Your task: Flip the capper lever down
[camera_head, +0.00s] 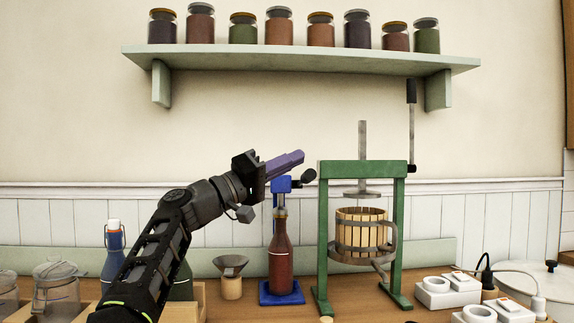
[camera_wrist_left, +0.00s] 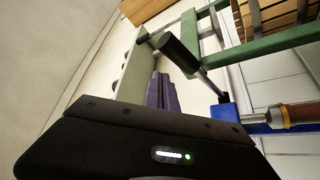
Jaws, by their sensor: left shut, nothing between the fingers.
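The blue capper (camera_head: 281,185) stands on the counter over a red-brown bottle (camera_head: 281,262), on a blue base plate (camera_head: 281,294). Its lever has a black grip (camera_head: 308,175) that sticks out to the right of the blue head. The left wrist view shows the black grip (camera_wrist_left: 178,52) on a thin metal rod, and the blue head (camera_wrist_left: 226,118) at its lower end. My left gripper (camera_head: 300,157) has purple fingers, shut and empty, just above the lever in the head view. In the left wrist view its fingertips (camera_wrist_left: 160,90) appear beside the grip, with a small gap. My right gripper is out of view.
A green fruit press (camera_head: 323,235) with a tall black-handled lever (camera_head: 411,95) stands right of the capper. A funnel (camera_head: 231,265) is to the left. A shelf (camera_head: 300,58) of jars hangs above.

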